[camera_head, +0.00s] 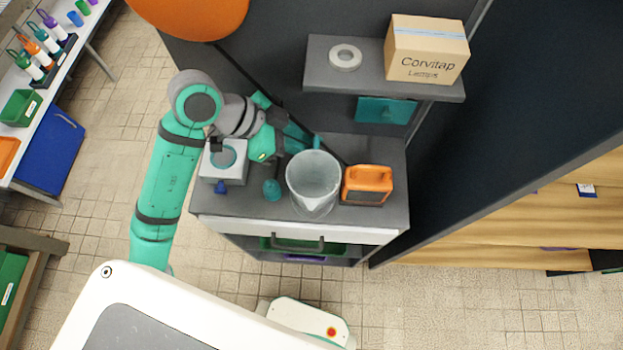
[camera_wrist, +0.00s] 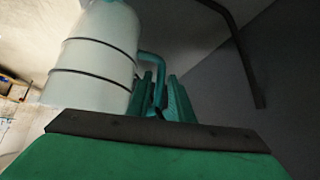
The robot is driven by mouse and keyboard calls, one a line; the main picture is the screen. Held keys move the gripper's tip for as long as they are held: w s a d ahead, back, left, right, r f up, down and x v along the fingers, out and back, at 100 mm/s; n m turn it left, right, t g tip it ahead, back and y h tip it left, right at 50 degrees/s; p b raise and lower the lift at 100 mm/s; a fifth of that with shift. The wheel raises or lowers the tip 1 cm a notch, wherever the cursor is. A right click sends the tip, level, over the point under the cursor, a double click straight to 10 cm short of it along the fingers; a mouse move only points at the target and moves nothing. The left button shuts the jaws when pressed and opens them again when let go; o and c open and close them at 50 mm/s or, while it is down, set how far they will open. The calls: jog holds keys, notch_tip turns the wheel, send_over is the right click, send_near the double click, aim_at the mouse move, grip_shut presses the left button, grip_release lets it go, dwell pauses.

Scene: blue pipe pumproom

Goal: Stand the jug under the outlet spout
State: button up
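The jug (camera_head: 313,180) is a translucent whitish vessel with an open top, upright over the front middle of the grey counter. Whether its base touches the counter is unclear. In the wrist view a pale, dark-banded body that looks like the jug (camera_wrist: 95,60) fills the upper left, with a teal handle (camera_wrist: 152,62) on its right. My gripper (camera_head: 298,138) reaches in from the left behind the jug's rim. In the wrist view its teal fingers (camera_wrist: 162,100) are at the handle, which runs down between them; their grip is unclear. I cannot clearly identify the outlet spout.
An orange device (camera_head: 367,185) stands close to the jug's right. A teal knob-like object (camera_head: 272,190) and a white box with a round top (camera_head: 223,162) are to its left. A shelf (camera_head: 330,75) with a carton (camera_head: 427,50) and white ring (camera_head: 345,57) overhangs behind. A dark pipe (camera_head: 262,82) slants down the wall.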

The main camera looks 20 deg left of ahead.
jog(key=shift+w+d+f, duration=0.2)
jog(key=shift+d+f, duration=0.25)
jog(key=shift+f, duration=0.05)
grip_shut()
jog(key=shift+r, duration=0.2)
